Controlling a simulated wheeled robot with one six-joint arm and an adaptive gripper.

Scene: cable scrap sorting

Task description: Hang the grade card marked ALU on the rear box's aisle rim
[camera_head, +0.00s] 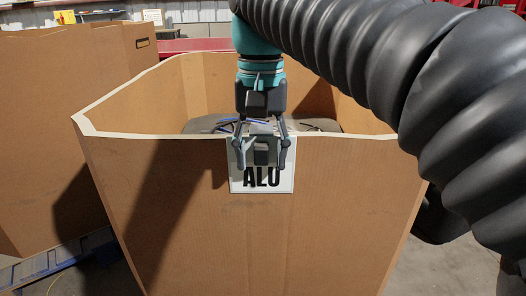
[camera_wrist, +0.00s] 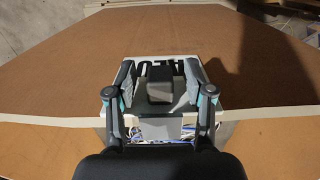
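The white card marked ALU (camera_head: 279,184) lies flat and upright against the outer face of the near wall of a large cardboard box (camera_head: 180,190). In the wrist view the card (camera_wrist: 212,93) appears upside down, and a grey piece (camera_wrist: 160,129) above it reaches over the pale rim (camera_wrist: 50,119) to the inside. A dark block (camera_wrist: 159,86) stands out from the card. My gripper (camera_head: 264,165) is at the card, its fingers spread on either side of the block with gaps showing. The gripper hides part of the card and rim.
Dark scrap and blue and white cables (camera_wrist: 150,133) lie inside the box. Another cardboard box (camera_head: 60,110) stands close at left, with a blue ladder-like piece (camera_head: 60,262) on the floor below it. My arm covers the right side.

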